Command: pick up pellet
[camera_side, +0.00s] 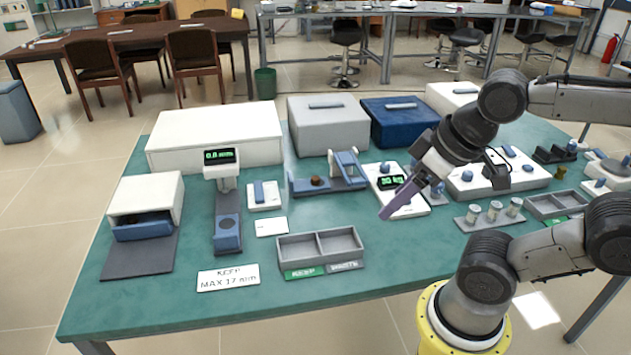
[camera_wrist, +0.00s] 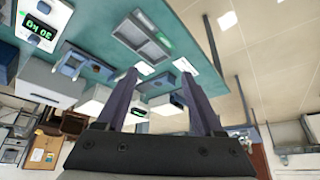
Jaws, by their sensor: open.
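I cannot clearly make out the pellet. A small brown piece (camera_side: 317,181) sits in the grey-and-blue press-like device (camera_side: 345,170) at mid-table, and I cannot tell if it is the pellet. My gripper (camera_side: 388,213) hangs above the table, right of that device and in front of a white unit with a green display (camera_side: 388,182). In the wrist view the two long purple fingers of my gripper (camera_wrist: 160,75) stand apart with nothing between them. The wrist view is tilted and shows a two-part grey tray (camera_wrist: 143,38) beyond the fingers.
A grey two-compartment tray (camera_side: 321,262) with green and grey labels stands near the front edge. A gauge reading 0.0 mm (camera_side: 221,157) and a small furnace (camera_side: 148,205) stand left. Large boxes (camera_side: 328,125) line the back. Small jars (camera_side: 494,210) stand right.

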